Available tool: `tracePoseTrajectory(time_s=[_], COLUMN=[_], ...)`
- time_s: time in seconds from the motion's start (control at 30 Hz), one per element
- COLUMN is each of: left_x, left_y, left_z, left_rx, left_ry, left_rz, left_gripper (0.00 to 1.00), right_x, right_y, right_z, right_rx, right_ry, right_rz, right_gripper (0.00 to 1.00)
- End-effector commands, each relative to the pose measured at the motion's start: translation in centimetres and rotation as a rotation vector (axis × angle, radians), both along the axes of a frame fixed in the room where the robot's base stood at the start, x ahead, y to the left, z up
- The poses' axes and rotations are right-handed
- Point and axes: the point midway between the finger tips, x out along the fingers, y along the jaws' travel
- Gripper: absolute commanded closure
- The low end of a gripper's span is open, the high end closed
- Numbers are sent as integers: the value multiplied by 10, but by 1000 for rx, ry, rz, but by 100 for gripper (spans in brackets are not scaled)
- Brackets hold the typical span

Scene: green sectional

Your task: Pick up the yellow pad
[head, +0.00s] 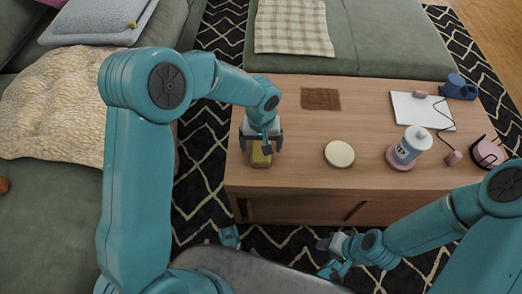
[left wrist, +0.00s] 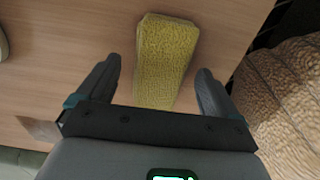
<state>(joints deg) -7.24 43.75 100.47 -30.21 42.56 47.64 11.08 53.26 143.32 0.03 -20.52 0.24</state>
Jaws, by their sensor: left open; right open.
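The yellow pad (head: 261,160) lies on the wooden table (head: 290,180) near its left front edge. It is a small yellow block with a rough, textured surface. In the head view, my left gripper (head: 261,146) is over it and hides part of it. In the left wrist view, the pad (left wrist: 164,60) lies ahead of and between the two fingers of my left gripper (left wrist: 160,85), which are open with a gap on each side. My right gripper (head: 330,256) is open and empty, low in front of the table.
On the table are a brown square mat (head: 321,99), a round cream disc (head: 339,154), a white bottle (head: 412,144) on a pink base, a white board (head: 422,110), a blue mug (head: 458,87) and a pink holder (head: 488,152). Green sofa sections (head: 380,45) stand behind and at left.

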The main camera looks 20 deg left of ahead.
Motion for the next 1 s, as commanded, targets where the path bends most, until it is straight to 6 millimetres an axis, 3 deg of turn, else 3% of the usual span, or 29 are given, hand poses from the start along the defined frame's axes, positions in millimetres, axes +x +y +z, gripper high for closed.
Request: tracePoseTrajectory(time_s=[0.07, 0.27, 0.33, 0.43, 0.47, 0.77, 0.87, 1.0], left_x=[0, 1, 1, 1, 1, 1, 1, 2], left_y=[1, 1, 1, 1, 1, 1, 1, 0], left_z=[-13, -12, -12, -12, -12, -9, 4, 39], left_rx=[1, -1, 0, 0, 0, -1, 0, -1], left_ry=[1, 0, 0, 0, 0, -1, -3, -6], left_rz=[1, 1, 1, 1, 1, 1, 1, 0], left_gripper=[6, 6, 23, 55, 61, 62, 62, 62], right_x=[1, 1, 1, 1, 1, 1, 0, -3], right_y=[-1, -1, -1, -1, -1, -1, 0, 2], right_z=[-6, -4, -4, -4, -4, -3, 2, 16], right_rx=[0, -1, -1, 0, 0, 0, 0, 2], right_ry=[-2, -3, -3, -2, -2, -1, 0, 5], right_rz=[-4, -4, -4, -4, -4, -3, 0, 9], right_gripper=[57, 57, 57, 57, 57, 57, 57, 57])
